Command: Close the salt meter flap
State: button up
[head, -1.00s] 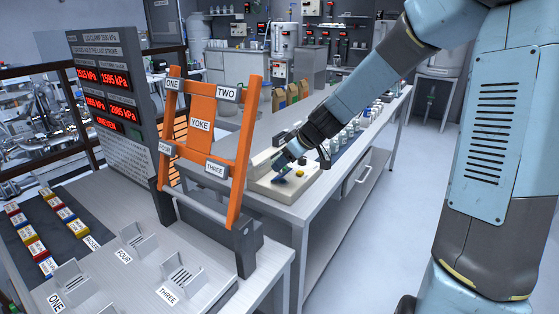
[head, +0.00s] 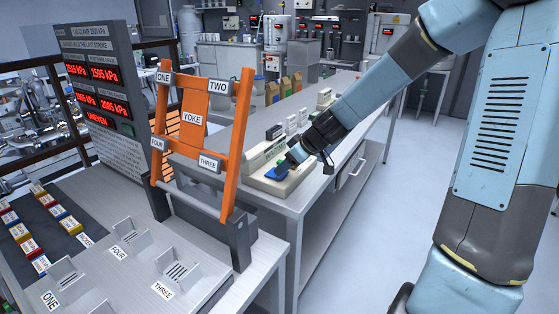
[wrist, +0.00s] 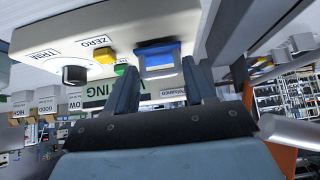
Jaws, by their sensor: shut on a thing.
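The salt meter is a cream box (wrist: 200,22) with a black TRIM knob, a yellow ZERO button and a green button, seen close up in the wrist view. In the head view the meter (head: 262,186) sits on the bench, partly behind my arm. Its blue flap (wrist: 158,52) lies between my fingers in the wrist view. My gripper (wrist: 160,72) is shut on the flap, one finger at each side of it. In the head view my gripper (head: 291,160) is low over the meter and its fingertips are hard to make out. The flap's exact angle cannot be told.
An orange yoke frame (head: 192,118) stands on the nearer bench, left of the meter. A dark panel with red pressure readouts (head: 95,95) is behind it. Open floor (head: 370,240) lies right of the bench.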

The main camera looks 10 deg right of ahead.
jog(key=shift+s+d+f, duration=0.15)
jog(key=shift+d+f, duration=0.35)
jog(key=shift+f, duration=0.15)
jog(key=shift+f, duration=0.1)
jog(key=o, duration=0.8)
jog(key=shift+a, duration=0.1)
jog(key=shift+v, duration=6.75)
jog(key=shift+s, duration=0.1)
